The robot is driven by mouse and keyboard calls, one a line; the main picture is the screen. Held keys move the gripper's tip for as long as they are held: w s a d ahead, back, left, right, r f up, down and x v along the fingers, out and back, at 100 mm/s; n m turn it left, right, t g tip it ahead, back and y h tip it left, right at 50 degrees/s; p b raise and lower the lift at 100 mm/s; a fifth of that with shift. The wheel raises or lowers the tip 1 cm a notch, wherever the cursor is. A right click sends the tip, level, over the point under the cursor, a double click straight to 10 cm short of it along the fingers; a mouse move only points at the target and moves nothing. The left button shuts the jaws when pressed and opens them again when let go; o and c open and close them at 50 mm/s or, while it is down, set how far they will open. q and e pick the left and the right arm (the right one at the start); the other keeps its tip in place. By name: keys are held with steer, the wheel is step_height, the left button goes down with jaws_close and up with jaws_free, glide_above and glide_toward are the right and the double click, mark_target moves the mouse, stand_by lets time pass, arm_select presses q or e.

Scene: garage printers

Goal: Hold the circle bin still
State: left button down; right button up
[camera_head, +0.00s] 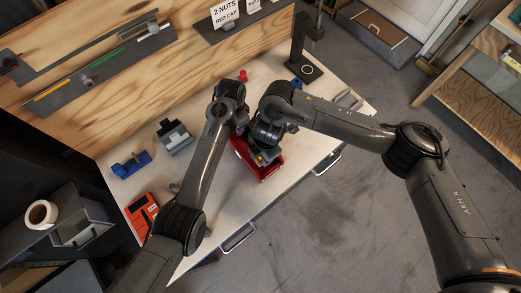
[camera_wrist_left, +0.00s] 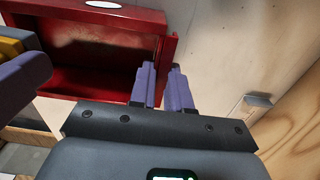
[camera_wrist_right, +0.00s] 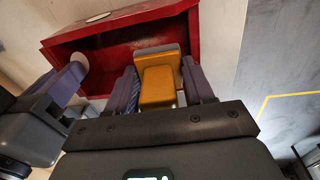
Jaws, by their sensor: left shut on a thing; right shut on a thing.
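The circle bin (camera_head: 270,174) is an open red bin on the white table, partly hidden by my arms in the head view. A white oval mark (camera_wrist_left: 103,4) shows on it in the left wrist view. My left gripper (camera_wrist_left: 164,88) is shut on the bin's side wall (camera_wrist_left: 168,48), one finger on each side. My right gripper (camera_wrist_right: 157,92) is shut on an orange block-like thing (camera_wrist_right: 158,84) at the bin's open side. In the right wrist view the red bin (camera_wrist_right: 187,40) is behind the block. Both fingertips are mostly hidden in the head view.
A blue tool (camera_head: 131,165), a grey and black device (camera_head: 174,139) and an orange-red box (camera_head: 142,215) sit on the table's left. A black stand (camera_head: 305,60) rises at the back. A small red thing (camera_head: 243,75) lies near the wooden panel. The table's front is fairly clear.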

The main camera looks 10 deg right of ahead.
steer(key=shift+f, duration=0.1)
steer(key=shift+f, duration=2.6)
steer(key=shift+f, duration=0.65)
